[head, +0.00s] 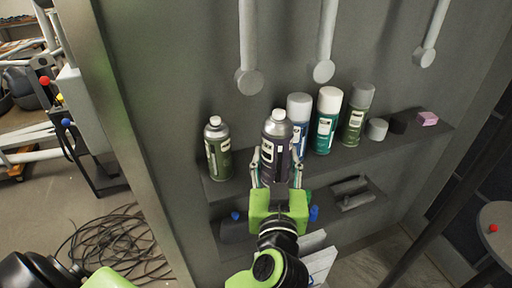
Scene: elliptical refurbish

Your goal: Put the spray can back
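A dark spray can (276,142) with a white-and-dark label and pale cap stands upright between the fingers of my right gripper (276,172). The fingers lie along both its sides and appear closed on it; its lower end is partly hidden by the gripper. The can is in front of the upper shelf (235,187), and I cannot tell whether it touches the shelf. Only parts of my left arm show at the bottom left; its gripper is out of view.
An olive can (217,148) stands left of the held can. A blue can (299,108), a teal can (325,122) and a grey-green can (356,115) stand to its right. Small blocks, including a pink one (427,119), sit farther right. A lower shelf holds tools (350,190). Cables (118,240) lie on the floor.

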